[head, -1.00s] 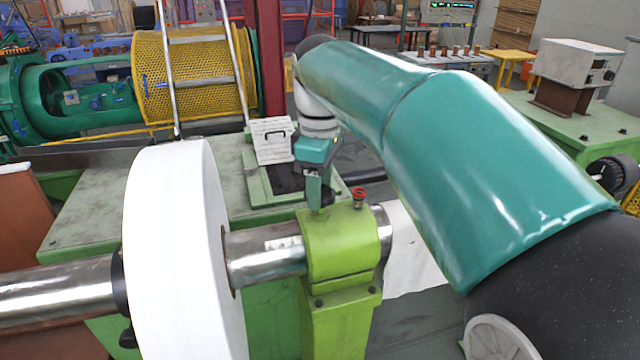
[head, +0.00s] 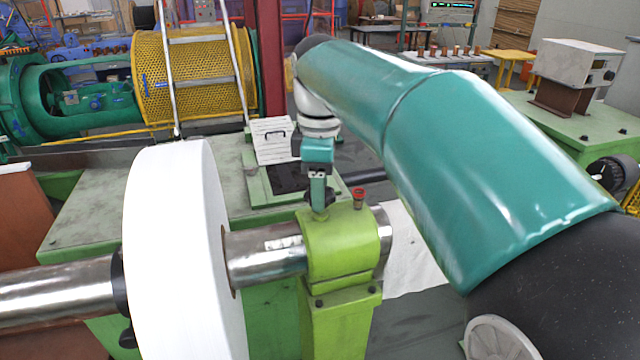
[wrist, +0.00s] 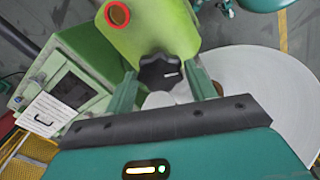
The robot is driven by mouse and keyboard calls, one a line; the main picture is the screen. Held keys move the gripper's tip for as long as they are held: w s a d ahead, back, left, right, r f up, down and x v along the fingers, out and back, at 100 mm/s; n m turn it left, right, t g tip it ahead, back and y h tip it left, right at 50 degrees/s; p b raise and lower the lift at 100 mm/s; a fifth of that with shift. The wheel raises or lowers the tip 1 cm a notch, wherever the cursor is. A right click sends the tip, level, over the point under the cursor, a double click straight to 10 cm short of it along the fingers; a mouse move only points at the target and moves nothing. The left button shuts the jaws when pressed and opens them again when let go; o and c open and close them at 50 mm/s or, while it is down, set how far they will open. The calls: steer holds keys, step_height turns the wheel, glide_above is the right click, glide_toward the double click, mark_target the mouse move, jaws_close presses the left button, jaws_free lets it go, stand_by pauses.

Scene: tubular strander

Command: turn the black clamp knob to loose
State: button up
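In the head view the knob (head: 329,196) shows partly behind my gripper (head: 318,199), on top of the clamp block (head: 340,245). My gripper (wrist: 162,70) points down at the knob, one green finger on each side of it. The fingers stand apart with the knob between their tips. Gaps beside it look very narrow, and contact is hard to tell.
A red-rimmed fitting (head: 358,198) stands on the block near the knob. A large white reel (head: 180,250) is left of the block on a steel shaft (head: 60,290). My upper arm spans the right side.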

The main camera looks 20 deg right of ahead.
steer(key=shift+o, duration=1.1)
step_height(320, 180, up, 14)
steer(key=shift+f, duration=0.1)
